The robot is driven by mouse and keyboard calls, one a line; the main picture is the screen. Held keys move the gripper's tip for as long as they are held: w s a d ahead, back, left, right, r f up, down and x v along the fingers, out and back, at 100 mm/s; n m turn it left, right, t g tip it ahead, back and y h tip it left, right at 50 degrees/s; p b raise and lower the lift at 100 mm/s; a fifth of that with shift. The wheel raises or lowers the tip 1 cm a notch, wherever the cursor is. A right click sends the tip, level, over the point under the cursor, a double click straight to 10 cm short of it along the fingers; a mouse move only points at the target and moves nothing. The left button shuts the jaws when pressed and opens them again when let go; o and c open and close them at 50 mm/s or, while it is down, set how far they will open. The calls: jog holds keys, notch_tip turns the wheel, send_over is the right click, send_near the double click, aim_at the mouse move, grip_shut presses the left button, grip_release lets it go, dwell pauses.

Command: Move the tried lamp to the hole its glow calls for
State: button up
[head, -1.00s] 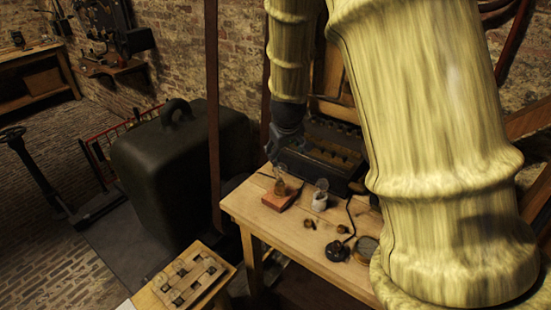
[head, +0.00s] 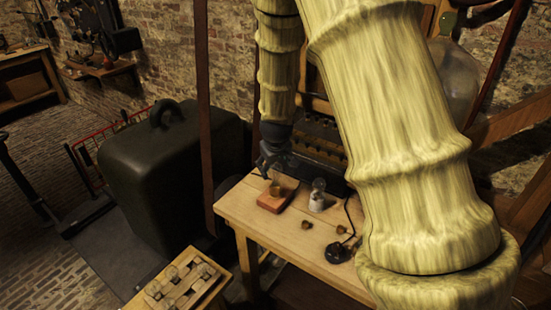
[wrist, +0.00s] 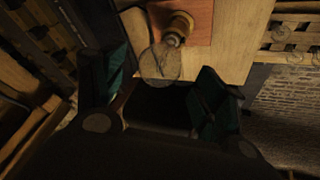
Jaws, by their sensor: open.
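A small clear-glass lamp with a brass base (wrist: 175,32) stands on a reddish block (wrist: 200,12). In the head view the block (head: 272,205) lies on the wooden table, with brass (head: 276,188) on it; the glass is hard to make out there. My gripper (head: 270,168) is just above and slightly behind the block. In the wrist view my gripper (wrist: 163,88) is open and empty, and the glass bulb (wrist: 160,62) shows just ahead of the gap between its fingers. I see no clear glow.
A white jar with a glass top (head: 317,200) stands right of the block. Small brass pieces (head: 307,225) and a black corded object (head: 338,252) lie on the table (head: 275,235). A large dark case (head: 165,160) stands left. My arm hides the table's right side.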

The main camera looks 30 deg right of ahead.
jog(key=shift+p+x, duration=0.4)
jog(key=shift+x, duration=2)
jog(key=c, duration=1.3)
jog(key=shift+o, duration=0.2)
jog(key=shift+n+b, duration=0.35)
jog(key=shift+n, duration=0.15)
jog(key=n+y, duration=0.1)
jog(key=n, duration=0.1)
jog(key=shift+n+t+y+b, duration=0.3)
jog(key=shift+n, duration=0.1)
jog(key=shift+a+n+y, duration=0.15)
jog(key=shift+n+y, duration=0.35)
jog(key=shift+n, duration=0.9)
